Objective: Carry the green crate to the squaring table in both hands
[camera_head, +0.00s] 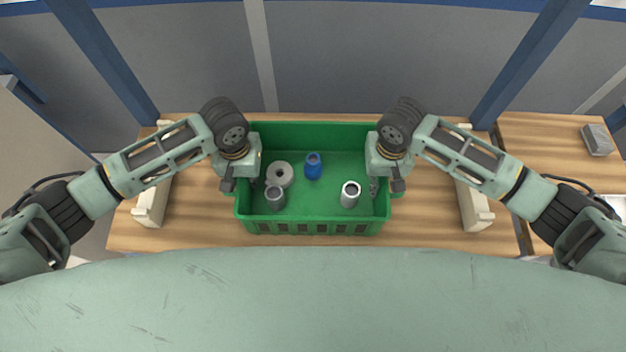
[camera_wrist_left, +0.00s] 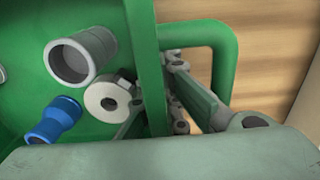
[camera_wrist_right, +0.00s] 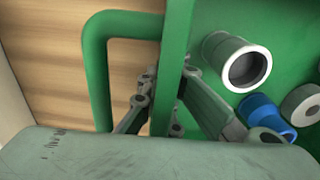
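The green crate (camera_head: 315,227) is at the middle of the head view, over a wooden table, and looks level. My left gripper (camera_head: 243,183) is at its left end wall and my right gripper (camera_head: 381,184) is at its right end wall. In the left wrist view the fingers straddle the crate wall (camera_wrist_left: 147,50), one inside and one within the handle loop (camera_wrist_left: 228,60); they look shut on it. The right wrist view shows the same at the other wall (camera_wrist_right: 178,40) and handle loop (camera_wrist_right: 97,75). Contact at the fingertips is partly hidden.
The crate holds a blue pipe piece (camera_head: 313,166), a grey ring (camera_head: 280,174) and grey pipe pieces (camera_head: 275,198) (camera_head: 350,194). Cream rails (camera_head: 151,203) (camera_head: 474,206) flank it on the wooden table (camera_head: 205,225). A grey block (camera_head: 597,139) lies on another wooden surface at right.

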